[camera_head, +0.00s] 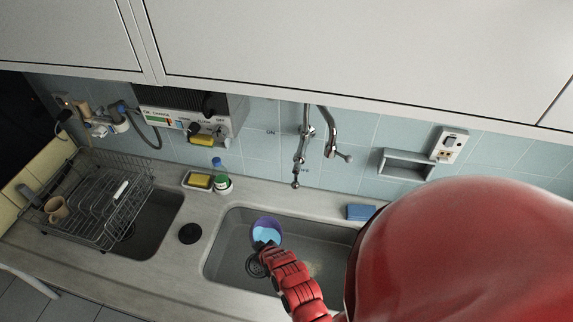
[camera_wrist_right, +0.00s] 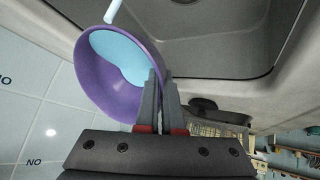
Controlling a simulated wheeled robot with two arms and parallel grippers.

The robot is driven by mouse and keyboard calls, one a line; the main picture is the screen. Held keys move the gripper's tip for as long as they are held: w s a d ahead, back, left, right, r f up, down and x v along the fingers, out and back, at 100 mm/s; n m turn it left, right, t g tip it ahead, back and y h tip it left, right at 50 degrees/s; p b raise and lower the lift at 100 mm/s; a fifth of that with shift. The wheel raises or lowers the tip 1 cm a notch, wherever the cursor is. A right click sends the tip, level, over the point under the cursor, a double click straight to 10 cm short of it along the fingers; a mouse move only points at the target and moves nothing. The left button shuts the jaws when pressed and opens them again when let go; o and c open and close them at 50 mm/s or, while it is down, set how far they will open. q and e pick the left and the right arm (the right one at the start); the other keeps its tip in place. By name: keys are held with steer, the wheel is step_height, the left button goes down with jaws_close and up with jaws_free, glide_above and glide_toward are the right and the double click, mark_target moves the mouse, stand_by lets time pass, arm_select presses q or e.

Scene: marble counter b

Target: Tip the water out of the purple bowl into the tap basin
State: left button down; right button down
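The purple bowl (camera_head: 266,222) is over the large right-hand basin (camera_head: 225,228) in the head view, near the drain. It holds light blue water (camera_head: 266,234). My right gripper (camera_head: 264,246) is at the bowl's near rim. In the right wrist view, its two fingers (camera_wrist_right: 160,105) are closed on the rim of the bowl (camera_wrist_right: 95,85). The water (camera_wrist_right: 118,55) lies toward one side of the bowl, which looks tilted. A pale rod-like shape (camera_wrist_right: 112,10) shows at the rim; I cannot tell whether it is water. My left gripper is not in view.
The tap (camera_head: 297,165) hangs above the basin's back edge. A blue sponge (camera_head: 360,212) lies behind the basin on the right. A dish rack (camera_head: 100,205) stands left, beside a smaller basin.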

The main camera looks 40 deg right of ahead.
steer(key=shift+s+d+r+t+b, duration=0.15)
steer(key=shift+s+r+t+b, duration=0.2)
steer(key=shift+t+b, duration=0.65)
steer(key=shift+s+d+r+m+y+b, duration=0.1)
steer(key=shift+r+m+y+b, duration=0.25)
steer(key=shift+b, duration=1.05)
steer(key=shift+s+t+b, duration=0.1)
steer(key=shift+t+b, duration=0.3)
steer(key=shift+b, duration=0.2)
steer(key=shift+s+d+r+m+t+y+b, duration=0.2)
steer(key=shift+t+b, duration=0.4)
steer(key=shift+b, duration=1.05)
steer(key=shift+s+d+r+t+y+b, duration=0.1)
steer(key=shift+s+r+t+y+b, duration=0.35)
steer(key=shift+b, duration=1.8)
steer(key=shift+s+d+m+t+b, duration=0.35)
steer(key=shift+t+b, duration=0.3)
steer(key=shift+b, duration=0.7)
steer(key=shift+s+a, duration=0.1)
